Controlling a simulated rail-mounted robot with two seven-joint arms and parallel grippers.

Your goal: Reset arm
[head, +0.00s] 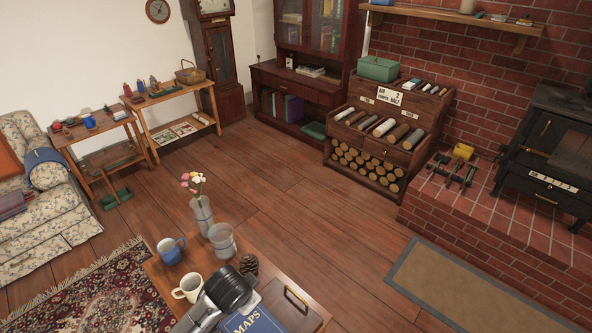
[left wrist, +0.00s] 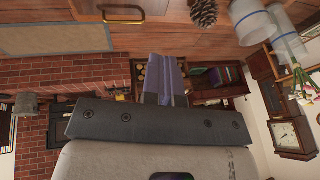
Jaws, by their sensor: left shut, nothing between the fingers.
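My left gripper (left wrist: 163,72) shows in the left wrist view with its two fingers together, shut and empty. In the head view my left arm comes in at the bottom over the low wooden table (head: 158,270), near a white mug (head: 187,289) and a blue book marked MAPS (head: 252,322). The fingertips are hard to make out there. My right gripper is not in either view.
On the table stand a blue mug (head: 170,251), a glass (head: 222,241), a flower vase (head: 202,216) and a pine cone (head: 249,264). A log shelf (head: 372,152) and black stove (head: 545,150) stand beyond. The wooden floor (head: 290,215) between is clear.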

